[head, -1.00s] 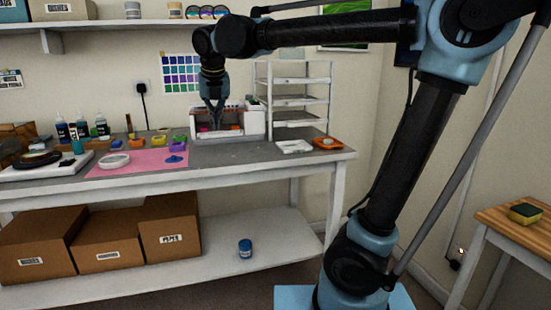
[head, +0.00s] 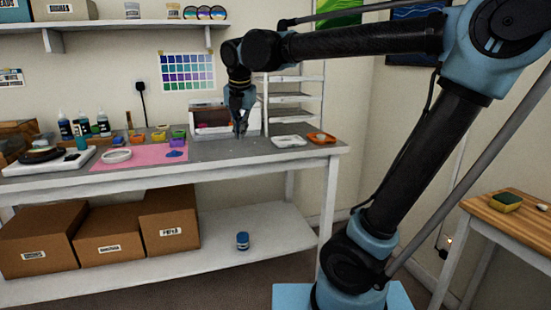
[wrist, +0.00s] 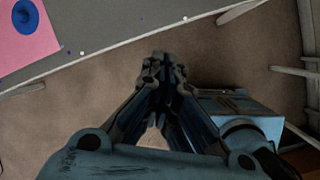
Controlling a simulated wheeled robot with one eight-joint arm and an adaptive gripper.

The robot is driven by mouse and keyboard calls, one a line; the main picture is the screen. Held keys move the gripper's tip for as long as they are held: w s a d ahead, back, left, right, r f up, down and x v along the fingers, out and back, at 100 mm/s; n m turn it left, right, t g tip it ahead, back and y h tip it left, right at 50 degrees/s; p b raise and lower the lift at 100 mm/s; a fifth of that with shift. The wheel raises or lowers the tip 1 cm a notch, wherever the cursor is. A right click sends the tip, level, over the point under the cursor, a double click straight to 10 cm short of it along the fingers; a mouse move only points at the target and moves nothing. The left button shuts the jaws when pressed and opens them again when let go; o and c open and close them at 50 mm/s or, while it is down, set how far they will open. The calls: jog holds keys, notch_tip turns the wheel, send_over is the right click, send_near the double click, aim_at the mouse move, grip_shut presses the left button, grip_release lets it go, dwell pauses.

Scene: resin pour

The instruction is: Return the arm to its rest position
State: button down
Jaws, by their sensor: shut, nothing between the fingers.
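My gripper (head: 241,128) hangs pointing down near the front of the workbench (head: 230,152) in the head view, in front of a white box (head: 208,112). In the wrist view my gripper (wrist: 162,62) is shut, with its fingertips together and nothing held. Below it there is floor (wrist: 200,40), with the bench edge at the upper left. My arm reaches across the upper right of the head view, bent at the elbow.
A pink mat (head: 140,157) with a white ring and a blue blob lies on the bench. A white tray rack (head: 292,100) stands behind my gripper to the right. White (head: 289,141) and orange (head: 321,137) dishes sit near the bench's right end. A wooden side table (head: 515,217) holds a sponge (head: 506,201).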

jog(key=s+d+f+m+g, duration=0.1)
jog(key=s+d+f+m, duration=0.1)
jog(key=d+f+m, duration=0.55)
jog(key=s+d+f+m, duration=0.2)
jog(key=d+f+m, duration=0.2)
jog(key=d+m, duration=0.6)
jog(key=s+d+f+m, duration=1.1)
jog(key=d+f+m, duration=0.1)
jog(key=f+m, duration=0.2)
jog(key=shift+d+f+m+g+h, duration=0.3)
jog(key=shift+f+m+g+h, duration=0.1)
jog(key=shift+m, duration=0.25)
